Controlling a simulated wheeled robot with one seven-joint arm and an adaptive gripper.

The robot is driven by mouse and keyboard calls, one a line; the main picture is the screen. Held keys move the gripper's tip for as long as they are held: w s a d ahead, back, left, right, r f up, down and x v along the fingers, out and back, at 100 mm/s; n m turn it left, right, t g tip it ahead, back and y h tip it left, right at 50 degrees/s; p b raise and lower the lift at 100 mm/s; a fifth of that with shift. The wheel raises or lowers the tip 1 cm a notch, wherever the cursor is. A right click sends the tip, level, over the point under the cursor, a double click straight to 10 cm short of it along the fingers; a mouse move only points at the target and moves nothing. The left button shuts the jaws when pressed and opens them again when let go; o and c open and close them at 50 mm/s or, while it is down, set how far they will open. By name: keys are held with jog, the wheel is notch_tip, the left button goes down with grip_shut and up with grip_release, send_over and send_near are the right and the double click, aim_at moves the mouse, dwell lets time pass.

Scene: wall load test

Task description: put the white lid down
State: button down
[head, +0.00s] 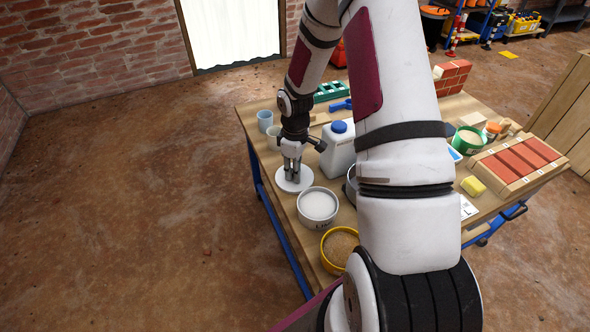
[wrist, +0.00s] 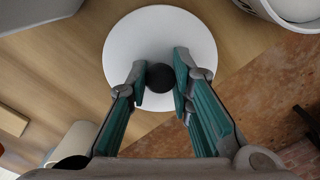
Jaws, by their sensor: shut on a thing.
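The white lid (head: 292,181) is a round disc near the left edge of the table, beside a bowl of white powder. In the wrist view the lid (wrist: 160,32) shows from above with a dark round knob (wrist: 160,77) at its middle. My gripper (head: 292,172) is over the lid, fingers pointing down. In the wrist view the gripper's fingers (wrist: 160,80) stand on both sides of the knob and are shut on it. Whether the lid touches the tabletop I cannot tell.
The white powder bowl (head: 318,206) is close at the right, with a yellow-rimmed bowl (head: 340,246) nearer the front. A white jug with a blue cap (head: 338,150) and a pale cup (head: 265,121) stand behind. The table's left edge is close to the lid.

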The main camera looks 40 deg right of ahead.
jog(key=c, duration=1.4)
grip_release()
jog(key=shift+f, duration=0.1)
notch_tip(320, 180, up, 12)
jog(key=p, duration=0.3)
jog(key=s+a+r+m+h, duration=0.15)
jog(key=s+a+r, duration=0.3)
jog(key=r, duration=0.45)
jog(key=s+a+r+m, duration=0.25)
jog(key=s+r, duration=0.35)
jog(key=r, duration=0.3)
jog(key=s+a+r+m, duration=0.1)
jog(key=s+a+r, duration=0.1)
jog(key=s, duration=0.5)
jog(key=s+a+r+m+t+y, duration=0.1)
jog(key=s+a, duration=0.3)
jog(key=s, duration=0.3)
jog(key=s+a+r, duration=0.2)
jog(key=s+a, duration=0.1)
jog(key=s, duration=0.3)
jog(key=shift+s+r+m+y, duration=0.25)
jog(key=shift+s+r+m, duration=0.1)
jog(key=shift+s+m, duration=0.05)
